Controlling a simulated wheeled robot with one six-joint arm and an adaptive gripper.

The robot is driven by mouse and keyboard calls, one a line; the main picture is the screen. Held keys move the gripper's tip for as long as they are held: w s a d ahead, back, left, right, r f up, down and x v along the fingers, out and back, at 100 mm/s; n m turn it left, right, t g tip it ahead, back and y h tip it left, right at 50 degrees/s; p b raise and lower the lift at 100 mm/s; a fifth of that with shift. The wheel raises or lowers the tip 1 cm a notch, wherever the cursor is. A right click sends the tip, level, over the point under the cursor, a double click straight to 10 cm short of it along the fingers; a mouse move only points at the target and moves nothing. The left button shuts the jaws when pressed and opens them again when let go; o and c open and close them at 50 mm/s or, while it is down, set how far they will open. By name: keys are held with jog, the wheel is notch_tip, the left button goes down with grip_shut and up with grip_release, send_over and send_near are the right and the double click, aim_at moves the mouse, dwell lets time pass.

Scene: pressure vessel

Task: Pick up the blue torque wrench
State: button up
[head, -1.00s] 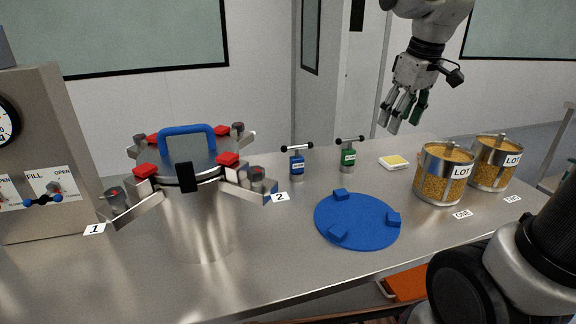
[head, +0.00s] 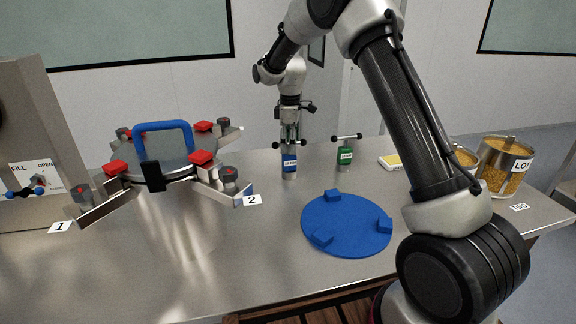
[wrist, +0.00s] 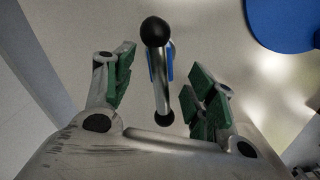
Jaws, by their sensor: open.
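The blue torque wrench (head: 289,163) stands upright on the steel table, with a black-knobbed crossbar on top. My gripper (head: 290,131) is directly above it, pointing down, with its fingers at about the height of the crossbar. In the wrist view the wrench's crossbar (wrist: 160,75) lies between the green-padded fingers of my open gripper (wrist: 160,88). Gaps show on both sides, and no finger touches the bar there. Most of the wrench's blue body is hidden under the bar in that view.
A green torque wrench (head: 345,155) stands close by to the right. A pressure vessel (head: 180,215) with clamps is to the left. A blue round plate (head: 350,225) lies in front. A yellow-topped pad (head: 391,161) and metal lot containers (head: 502,165) are at right.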

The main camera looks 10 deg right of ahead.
aim_at(289, 155)
notch_tip(289, 155, down, 5)
jog(key=shift+a+r, duration=0.1)
jog(key=shift+a, duration=0.05)
jog(key=shift+c, duration=0.3)
grip_shut()
